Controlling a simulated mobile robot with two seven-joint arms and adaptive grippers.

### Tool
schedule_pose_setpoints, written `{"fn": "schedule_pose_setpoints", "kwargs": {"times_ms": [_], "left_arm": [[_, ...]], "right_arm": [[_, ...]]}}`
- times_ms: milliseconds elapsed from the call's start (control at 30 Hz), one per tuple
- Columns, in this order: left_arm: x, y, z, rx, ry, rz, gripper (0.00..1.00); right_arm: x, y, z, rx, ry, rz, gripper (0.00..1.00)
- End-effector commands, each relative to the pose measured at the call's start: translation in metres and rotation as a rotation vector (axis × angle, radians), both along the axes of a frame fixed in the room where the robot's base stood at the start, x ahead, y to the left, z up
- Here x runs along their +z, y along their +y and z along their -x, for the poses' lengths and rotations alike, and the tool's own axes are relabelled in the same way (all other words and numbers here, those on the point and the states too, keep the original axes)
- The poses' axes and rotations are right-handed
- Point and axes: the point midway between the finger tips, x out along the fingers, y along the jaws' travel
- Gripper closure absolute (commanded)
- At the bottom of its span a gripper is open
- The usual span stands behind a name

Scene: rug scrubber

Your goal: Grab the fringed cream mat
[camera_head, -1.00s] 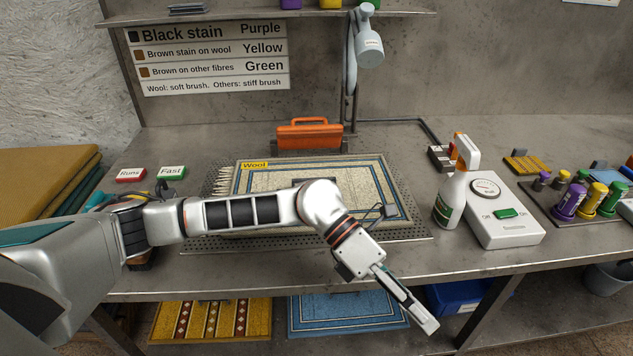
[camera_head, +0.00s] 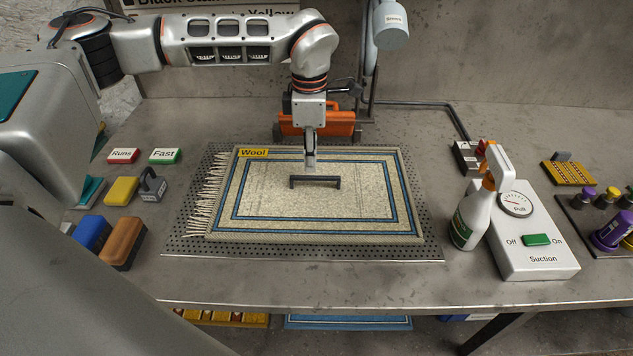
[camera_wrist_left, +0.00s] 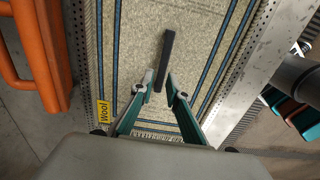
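The fringed cream mat (camera_head: 270,222) lies flat on a perforated metal plate. It has blue border lines, a yellow "Wool" tag (camera_head: 254,153) and white fringe (camera_head: 207,195) along its left edge. A dark bar handle (camera_head: 316,182) stands at its middle. My left gripper (camera_head: 310,166) points down over the mat, just behind the handle in the head view. In the left wrist view its two fingers (camera_wrist_left: 159,82) are apart, with the handle (camera_wrist_left: 166,60) lying ahead and partly between them. I cannot tell whether they touch it. My right gripper is not in view.
An orange-handled tool (camera_head: 335,124) stands behind the mat. A spray bottle (camera_head: 474,210) and a white suction box (camera_head: 530,255) are to the right. Brushes (camera_head: 122,242) and small blocks lie to the left. The table's front strip is clear.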

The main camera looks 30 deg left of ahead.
Motion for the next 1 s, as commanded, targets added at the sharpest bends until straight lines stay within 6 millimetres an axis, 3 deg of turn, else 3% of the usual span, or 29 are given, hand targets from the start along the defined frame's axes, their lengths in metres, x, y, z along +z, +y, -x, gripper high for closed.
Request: {"fn": "schedule_pose_setpoints", "kwargs": {"times_ms": [167, 500, 767, 867, 1000], "left_arm": [[-0.019, -0.001, 0.001, 0.0, 0.003, 0.001, 0.85], [-0.061, -0.005, 0.001, -0.001, 0.001, 0.003, 0.85], [-0.065, -0.004, 0.001, -0.001, 0.0, 0.002, 0.85], [-0.065, -0.004, 0.001, -0.001, 0.0, 0.002, 1.0], [-0.064, -0.005, 0.0, -0.001, -0.002, 0.004, 1.0]], "right_arm": [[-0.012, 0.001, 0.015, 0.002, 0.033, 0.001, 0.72], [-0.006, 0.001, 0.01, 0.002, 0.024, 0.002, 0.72], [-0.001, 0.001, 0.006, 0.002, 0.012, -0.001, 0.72], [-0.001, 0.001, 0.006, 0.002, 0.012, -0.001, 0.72], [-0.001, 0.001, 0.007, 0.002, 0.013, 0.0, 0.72]]}}
